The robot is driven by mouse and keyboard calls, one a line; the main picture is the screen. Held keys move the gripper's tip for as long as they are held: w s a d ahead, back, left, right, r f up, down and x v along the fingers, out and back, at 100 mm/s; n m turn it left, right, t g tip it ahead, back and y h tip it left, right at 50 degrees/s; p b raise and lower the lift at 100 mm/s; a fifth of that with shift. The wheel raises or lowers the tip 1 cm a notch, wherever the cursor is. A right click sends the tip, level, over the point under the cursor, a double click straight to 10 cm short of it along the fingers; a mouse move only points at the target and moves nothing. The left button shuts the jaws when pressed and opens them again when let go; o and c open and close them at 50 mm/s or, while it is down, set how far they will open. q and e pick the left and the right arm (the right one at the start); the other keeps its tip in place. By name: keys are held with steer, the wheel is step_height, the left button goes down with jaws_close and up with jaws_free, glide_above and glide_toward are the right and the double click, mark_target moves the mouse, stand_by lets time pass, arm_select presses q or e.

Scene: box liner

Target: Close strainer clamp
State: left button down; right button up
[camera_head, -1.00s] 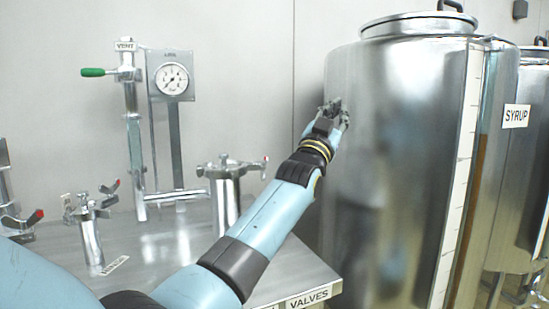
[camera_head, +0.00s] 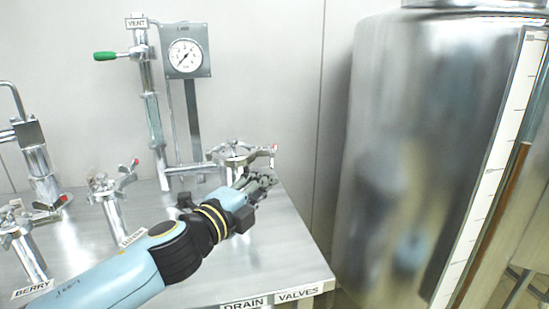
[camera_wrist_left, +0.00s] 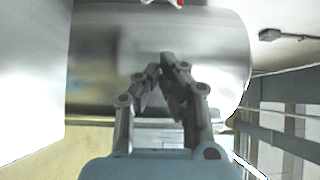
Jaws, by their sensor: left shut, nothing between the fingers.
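The strainer (camera_head: 233,172) appears to be the steel canister standing at the back right of the bench. A clamp (camera_head: 250,156) sits around its top, with a red-tipped handle (camera_head: 274,150) sticking out to the right. My left gripper (camera_head: 271,181) is just in front and to the right of the canister, a little below the handle. Its fingers are together and empty. In the left wrist view the closed fingertips (camera_wrist_left: 164,62) point at a shiny metal cylinder (camera_wrist_left: 205,45), and a red-tipped part (camera_wrist_left: 178,3) shows at the top edge. I cannot tell whether they touch metal.
A large steel tank (camera_head: 400,170) stands to the right of the bench (camera_head: 270,250). A vent pipe with a green handle (camera_head: 105,56) and a gauge (camera_head: 185,56) rise behind. Other clamped pipes (camera_head: 112,205) stand at the left. The bench's front right is clear.

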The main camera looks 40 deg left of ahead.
mark_target(272, 155)
arm_select(q)
steer(key=w+a, duration=0.3)
steer(key=w, duration=0.5)
steer(key=shift+w+a+p, duration=0.15)
steer(key=shift+w+p, duration=0.1)
steer(key=shift+p, duration=0.05)
arm_select(e)
steer(key=shift+w+d+r, duration=0.45)
steer(key=shift+r, duration=0.2)
steer(key=shift+a, duration=0.15)
arm_select(q)
steer(key=shift+w+a+r+n+y, duration=0.1)
steer(key=shift+w+a+n+y, duration=0.25)
steer(key=shift+w, duration=0.25)
arm_select(e)
steer(key=shift+s+a+f, duration=0.1)
steer(key=shift+a+f, duration=0.05)
steer(key=shift+f, duration=0.15)
arm_select(q)
steer(key=shift+a, duration=0.1)
